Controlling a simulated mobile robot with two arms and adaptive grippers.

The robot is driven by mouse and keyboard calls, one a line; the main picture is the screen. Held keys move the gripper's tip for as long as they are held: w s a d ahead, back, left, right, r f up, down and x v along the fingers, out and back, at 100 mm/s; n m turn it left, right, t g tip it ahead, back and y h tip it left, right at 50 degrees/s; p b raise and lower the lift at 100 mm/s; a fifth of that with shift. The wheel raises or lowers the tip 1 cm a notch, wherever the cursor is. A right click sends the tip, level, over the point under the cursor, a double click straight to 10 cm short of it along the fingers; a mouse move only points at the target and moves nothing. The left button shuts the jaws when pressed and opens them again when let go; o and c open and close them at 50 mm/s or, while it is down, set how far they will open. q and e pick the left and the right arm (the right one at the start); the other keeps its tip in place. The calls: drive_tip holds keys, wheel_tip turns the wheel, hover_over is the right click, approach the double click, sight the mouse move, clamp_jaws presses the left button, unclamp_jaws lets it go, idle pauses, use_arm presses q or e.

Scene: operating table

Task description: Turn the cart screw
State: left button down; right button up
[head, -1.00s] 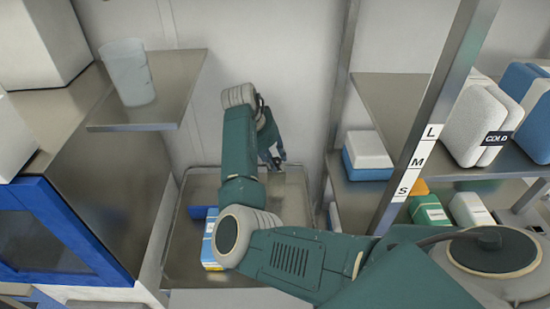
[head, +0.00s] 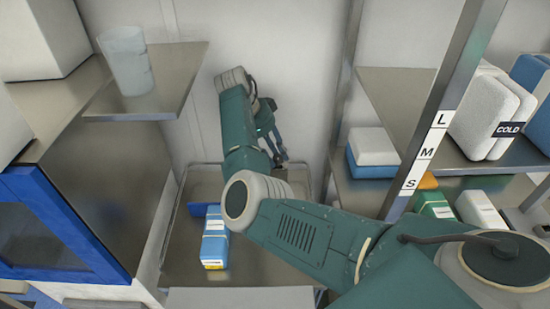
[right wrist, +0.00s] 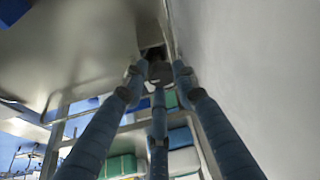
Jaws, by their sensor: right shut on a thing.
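The metal cart (head: 180,255) stands between the left cabinet and the right shelf, with a raised rim. My right gripper (head: 281,158) is at the cart's far right side, near the back wall, fingers pointing down. In the right wrist view, the three blue fingers of my right gripper (right wrist: 158,78) close around a dark grey, rounded knob, which looks like the cart screw (right wrist: 160,71). It sits under the cart's metal surface (right wrist: 85,50). In the head view the screw is hidden. My left gripper is out of view.
A blue-and-white carton (head: 214,240) and a blue item lie on the cart. A shelf with a clear cup (head: 127,65) overhangs at left. The right shelf (head: 400,100) holds several boxes behind an L-M-S post. The wall is close behind the gripper.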

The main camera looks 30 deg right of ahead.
drive_tip(key=shift+d+m+g+b, duration=0.25)
drive_tip(key=shift+m+b, duration=0.15)
drive_tip(key=shift+m, duration=0.2)
drive_tip(key=shift+d+m+g+b, duration=0.1)
drive_tip(key=shift+m+g+b, duration=0.2)
drive_tip(key=shift+m, duration=0.3)
drive_tip(key=shift+r, duration=0.1)
drive_tip(key=o, duration=1)
drive_tip(key=shift+o, duration=0.5)
drive_tip(key=shift+d, duration=0.2)
drive_tip(key=v, duration=0.7)
drive_tip(key=shift+s, duration=0.1)
